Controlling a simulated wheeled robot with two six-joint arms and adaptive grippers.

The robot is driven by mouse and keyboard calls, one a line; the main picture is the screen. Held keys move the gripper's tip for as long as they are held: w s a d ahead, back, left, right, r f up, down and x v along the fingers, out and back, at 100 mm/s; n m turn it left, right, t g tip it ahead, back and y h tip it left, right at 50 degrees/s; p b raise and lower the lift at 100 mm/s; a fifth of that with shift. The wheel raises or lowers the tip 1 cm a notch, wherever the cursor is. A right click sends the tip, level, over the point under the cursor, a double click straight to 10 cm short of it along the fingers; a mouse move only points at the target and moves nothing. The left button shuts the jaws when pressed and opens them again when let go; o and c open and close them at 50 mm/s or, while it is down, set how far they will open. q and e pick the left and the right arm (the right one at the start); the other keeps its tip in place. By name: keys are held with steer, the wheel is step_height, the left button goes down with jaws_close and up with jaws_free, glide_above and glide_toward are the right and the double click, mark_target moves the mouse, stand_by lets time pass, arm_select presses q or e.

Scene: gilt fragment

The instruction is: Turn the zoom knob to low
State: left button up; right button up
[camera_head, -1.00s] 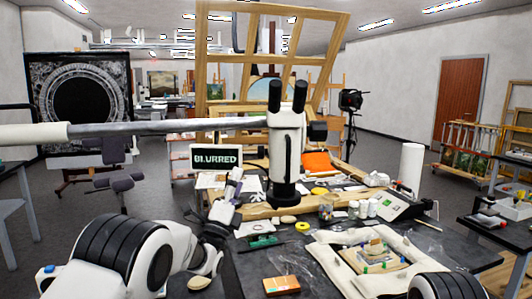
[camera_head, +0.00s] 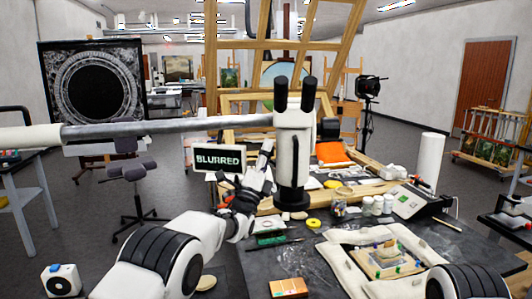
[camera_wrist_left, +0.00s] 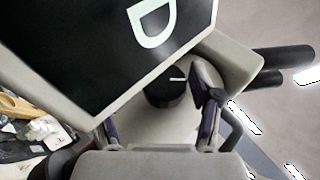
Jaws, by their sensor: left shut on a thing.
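The white stereo microscope (camera_head: 293,150) with two black eyepieces stands on the table, held on a long boom. The zoom knob (camera_wrist_left: 165,88) is a round black knob with a white pointer line on the pale housing, in the left wrist view. My left gripper (camera_head: 264,157) is raised against the left side of the microscope. In the left wrist view, its fingers (camera_wrist_left: 160,112) lie on either side of the knob, shut on it. A screen (camera_head: 217,158) reading "BLURRED" stands just left of the gripper. My right gripper is out of view.
Jars (camera_head: 376,205), a white cylinder (camera_head: 430,160) and a grey device (camera_head: 408,201) stand right of the microscope. A padded tray (camera_head: 345,262) lies in front. A wooden easel frame rises behind. The boom (camera_head: 170,129) crosses on the left.

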arm_select(q)
steer(key=shift+s+d+r, duration=0.15)
steer(key=shift+s+r, duration=0.05)
steer(key=shift+s, duration=0.15)
steer(key=c, duration=0.5)
steer(key=shift+a, duration=0.2)
steer(key=c, duration=0.4)
steer(key=shift+w+a, duration=0.1)
steer(key=shift+f, duration=0.15)
steer(key=o, duration=1.2)
steer(key=shift+a, duration=0.1)
steer(key=shift+c, duration=0.2)
steer(key=shift+a, duration=0.15)
steer(key=shift+s+f, duration=0.25)
steer(key=shift+f, duration=0.05)
steer(key=v, duration=1.1)
